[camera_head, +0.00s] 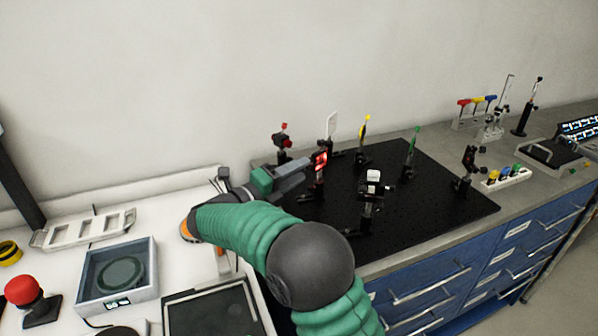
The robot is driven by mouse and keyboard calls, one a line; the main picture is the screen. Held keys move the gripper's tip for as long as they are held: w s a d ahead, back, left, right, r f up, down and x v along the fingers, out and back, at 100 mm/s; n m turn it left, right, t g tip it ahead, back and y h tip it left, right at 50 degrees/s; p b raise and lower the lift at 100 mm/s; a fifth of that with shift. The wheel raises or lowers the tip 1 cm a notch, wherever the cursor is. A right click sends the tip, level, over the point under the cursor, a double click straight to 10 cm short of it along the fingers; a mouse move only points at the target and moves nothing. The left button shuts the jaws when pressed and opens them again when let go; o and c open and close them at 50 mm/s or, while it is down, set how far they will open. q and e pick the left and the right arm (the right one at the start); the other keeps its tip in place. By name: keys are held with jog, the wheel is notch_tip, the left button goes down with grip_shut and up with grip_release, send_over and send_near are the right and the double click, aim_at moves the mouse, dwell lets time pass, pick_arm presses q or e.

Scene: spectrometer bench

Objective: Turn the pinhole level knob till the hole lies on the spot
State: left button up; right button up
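A small post-mounted part with a red-lit face (321,158) stands near the left side of the black breadboard (430,215). I take it for the pinhole mount, but its knob, hole and the spot are too small to make out. My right gripper (306,166) reaches in from the left, with its tip at or just beside this part. I cannot tell whether it touches it, or whether its fingers are open or shut. My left gripper is not in view.
Several other posts stand on the breadboard, including a red-topped one (283,140), a yellow-topped one (365,132) and a green-topped one (412,142). A white-topped mount (373,177) stands mid-board. A red button (24,290) and a grey box (118,275) are at the left.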

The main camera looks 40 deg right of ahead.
jog(key=s+a, duration=0.1)
jog(key=a, duration=1.5)
jog(key=shift+s+f, duration=0.1)
